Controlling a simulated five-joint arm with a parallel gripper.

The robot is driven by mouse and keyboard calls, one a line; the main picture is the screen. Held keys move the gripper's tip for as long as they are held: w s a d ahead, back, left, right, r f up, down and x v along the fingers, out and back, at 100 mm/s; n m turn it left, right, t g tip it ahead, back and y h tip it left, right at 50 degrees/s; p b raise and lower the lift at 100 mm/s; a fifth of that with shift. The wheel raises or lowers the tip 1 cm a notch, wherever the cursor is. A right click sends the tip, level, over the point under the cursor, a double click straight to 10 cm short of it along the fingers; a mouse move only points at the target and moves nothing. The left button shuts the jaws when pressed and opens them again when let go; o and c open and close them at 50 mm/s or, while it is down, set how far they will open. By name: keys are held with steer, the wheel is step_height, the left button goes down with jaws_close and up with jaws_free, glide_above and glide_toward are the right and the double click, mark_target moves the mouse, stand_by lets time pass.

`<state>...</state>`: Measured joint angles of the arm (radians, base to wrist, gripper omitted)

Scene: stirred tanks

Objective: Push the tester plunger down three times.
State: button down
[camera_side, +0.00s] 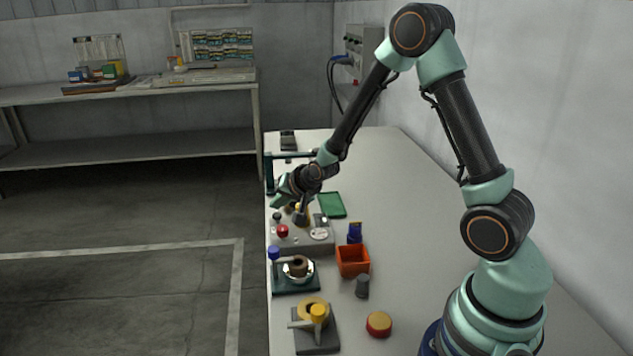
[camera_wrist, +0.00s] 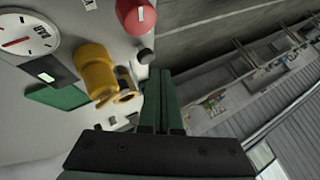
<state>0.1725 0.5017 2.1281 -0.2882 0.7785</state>
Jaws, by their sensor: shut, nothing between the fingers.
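The tester is a grey box (camera_side: 302,243) near the table's left edge in the side view. It carries a red knob (camera_side: 282,231), a round white dial (camera_side: 320,234) and a yellow fitting (camera_side: 300,218). The wrist view shows the red knob (camera_wrist: 136,14), the dial (camera_wrist: 24,36), the yellow fitting (camera_wrist: 95,70) and a small black knob (camera_wrist: 145,56). I cannot tell for sure which part is the plunger. My gripper (camera_wrist: 164,76) is shut and empty, with its dark green fingers beside the black knob in the picture; contact is not clear. In the side view my gripper (camera_side: 281,196) is over the tester's far end.
A green tray (camera_side: 331,205) lies behind the tester. An orange bin (camera_side: 353,261), a blue item (camera_side: 354,233) and a grey cylinder (camera_side: 362,286) stand to its right. The table's right side is clear.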

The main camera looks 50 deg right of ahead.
steer(key=shift+f, duration=0.15)
steer(key=shift+f, duration=0.3)
stand_by(0.3)
steer(key=shift+f, duration=0.75)
stand_by(0.8)
steer(key=shift+r, duration=1.15)
step_height(320, 180, up, 5)
steer(key=shift+r, duration=0.1)
stand_by(0.4)
stand_by(0.5)
